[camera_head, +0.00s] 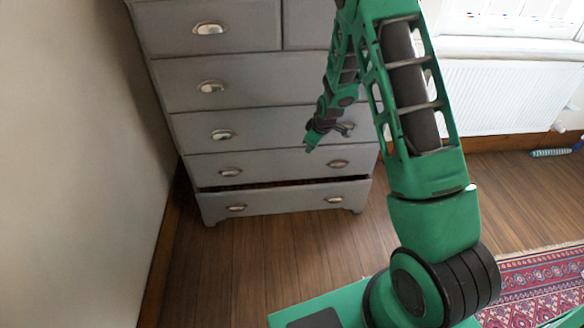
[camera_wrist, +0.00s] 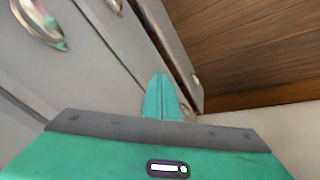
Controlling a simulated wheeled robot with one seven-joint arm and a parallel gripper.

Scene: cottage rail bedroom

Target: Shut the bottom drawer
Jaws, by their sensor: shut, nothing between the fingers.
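A grey chest of drawers (camera_head: 262,82) with metal cup handles stands against the wall in the head view. Its bottom drawer (camera_head: 285,198) is pulled out a little, with a dark gap along its top edge. The drawers above look closed. My gripper (camera_head: 309,145) is shut and empty, in front of the lower drawers and above the bottom drawer's level. In the wrist view my gripper's fingers (camera_wrist: 161,97) are together, beside the grey drawer fronts and a protruding drawer edge (camera_wrist: 172,45). I cannot tell whether they touch the chest.
The wall (camera_head: 75,150) is close to the chest's left side. Wooden floor (camera_head: 270,262) in front of the chest is clear. A red patterned rug (camera_head: 535,280) lies at the lower right. A white radiator (camera_head: 505,98) stands right of the chest.

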